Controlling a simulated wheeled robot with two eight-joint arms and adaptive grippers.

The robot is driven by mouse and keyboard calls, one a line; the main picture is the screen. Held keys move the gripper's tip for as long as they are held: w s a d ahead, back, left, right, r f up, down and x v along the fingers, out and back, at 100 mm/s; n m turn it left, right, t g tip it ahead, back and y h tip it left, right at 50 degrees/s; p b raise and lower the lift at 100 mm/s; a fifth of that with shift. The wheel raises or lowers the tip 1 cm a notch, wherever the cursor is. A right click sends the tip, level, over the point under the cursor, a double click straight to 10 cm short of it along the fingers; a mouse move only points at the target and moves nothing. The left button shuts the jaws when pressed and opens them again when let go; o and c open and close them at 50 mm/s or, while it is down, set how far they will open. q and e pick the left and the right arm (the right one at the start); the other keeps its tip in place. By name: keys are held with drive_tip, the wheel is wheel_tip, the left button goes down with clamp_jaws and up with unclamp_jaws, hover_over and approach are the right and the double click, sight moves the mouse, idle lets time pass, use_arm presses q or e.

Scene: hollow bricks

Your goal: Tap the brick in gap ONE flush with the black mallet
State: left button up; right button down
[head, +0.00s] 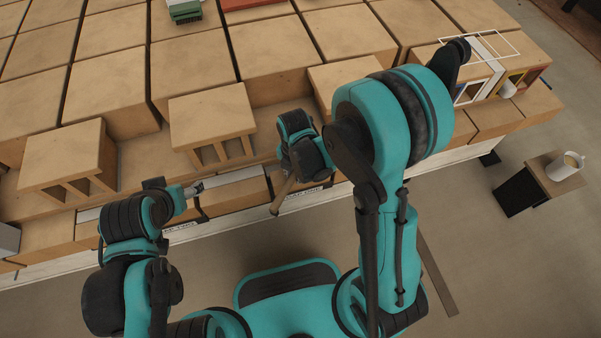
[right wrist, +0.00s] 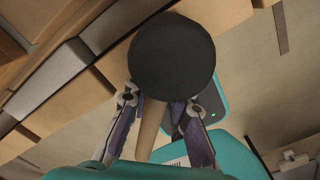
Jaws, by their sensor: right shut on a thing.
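The black mallet is in my right gripper (head: 303,160). In the right wrist view its round black head (right wrist: 172,57) fills the upper middle, and its wooden handle (right wrist: 150,128) runs down between the two fingers (right wrist: 158,108). In the head view the pale handle (head: 281,197) sticks out below the gripper, over the front edge of the brickwork. A white label (head: 304,194) on the front face beside it is too small to read surely. The brick in gap ONE cannot be told apart, as my gripper covers part of that stretch. My left gripper (head: 197,188) is near the front edge, its jaw opening unclear.
Hollow bricks (head: 212,118) stand raised on the wide brickwork (head: 110,45). A second label (head: 180,228) is on the front face at left. A green-topped brush-like thing (head: 185,10) lies at the back. At right are a white frame (head: 482,70) and a mug (head: 565,165) on a stand.

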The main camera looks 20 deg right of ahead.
idle(0.3)
drive_tip(key=shift+r+p, duration=1.05)
drive_tip(key=shift+r, duration=0.1)
drive_tip(key=shift+r+p, duration=2.2)
drive_tip(key=shift+r, duration=0.8)
